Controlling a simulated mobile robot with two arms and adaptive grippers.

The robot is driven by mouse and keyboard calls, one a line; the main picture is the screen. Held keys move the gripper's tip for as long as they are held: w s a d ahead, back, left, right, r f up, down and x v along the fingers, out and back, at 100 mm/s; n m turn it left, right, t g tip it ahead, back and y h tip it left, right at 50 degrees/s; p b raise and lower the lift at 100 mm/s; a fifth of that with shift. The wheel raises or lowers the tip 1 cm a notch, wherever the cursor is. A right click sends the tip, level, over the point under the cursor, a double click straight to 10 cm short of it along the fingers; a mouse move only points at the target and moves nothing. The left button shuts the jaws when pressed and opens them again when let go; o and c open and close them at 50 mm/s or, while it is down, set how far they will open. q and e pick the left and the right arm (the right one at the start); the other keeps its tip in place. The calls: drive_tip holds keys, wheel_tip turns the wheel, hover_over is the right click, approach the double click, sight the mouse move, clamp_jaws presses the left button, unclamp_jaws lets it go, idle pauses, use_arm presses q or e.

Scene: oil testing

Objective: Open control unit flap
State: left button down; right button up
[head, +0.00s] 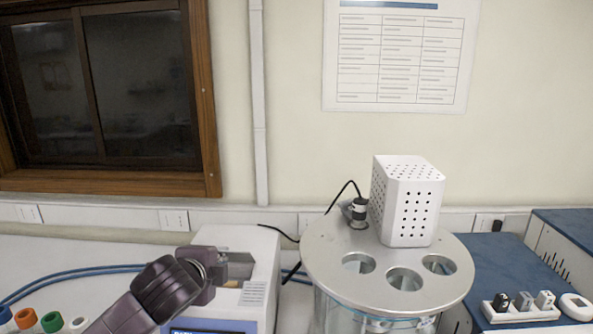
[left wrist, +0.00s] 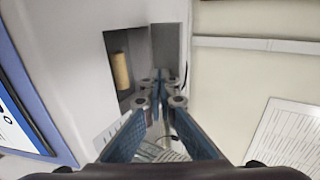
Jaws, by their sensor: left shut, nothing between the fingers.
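The white control unit (head: 252,247) stands on the counter at lower centre-left of the head view, and its white body (left wrist: 60,40) fills the left of the left wrist view. A dark recess in its top stands uncovered, with a tan cylinder (left wrist: 121,70) inside. A grey panel that looks like the flap (left wrist: 166,45) stands beside the recess, swung away from it. My left gripper (head: 222,266) is over the unit; in the wrist view its fingertips (left wrist: 160,82) are together and empty, at the flap's near end. Whether they touch it is unclear. My right gripper is out of view.
A round metal-topped bath (head: 320,262) with a perforated white box (head: 410,200) stands right of the unit. Several colour-capped bottles (head: 52,322) are at lower left. Blue tubing (head: 70,274) and a black cable (head: 285,238) run behind. The wall is close behind.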

sight(223, 248)
use_arm(q)
drive_tip(key=shift+w, duration=0.9)
drive_tip(key=shift+w+d+r+p, duration=0.15)
drive_tip(key=shift+w+p, duration=0.8)
drive_tip(key=shift+w, duration=0.7)
wheel_tip(223, 248, up, 2)
drive_tip(key=p, duration=0.2)
drive_tip(key=shift+r+p, duration=0.2)
drive_tip(key=shift+p, duration=0.1)
wheel_tip(223, 248, up, 2)
drive_tip(key=shift+s+r+p, duration=0.1)
drive_tip(key=shift+r+p, duration=0.1)
drive_tip(key=shift+p, duration=0.6)
drive_tip(key=shift+r, duration=2.05)
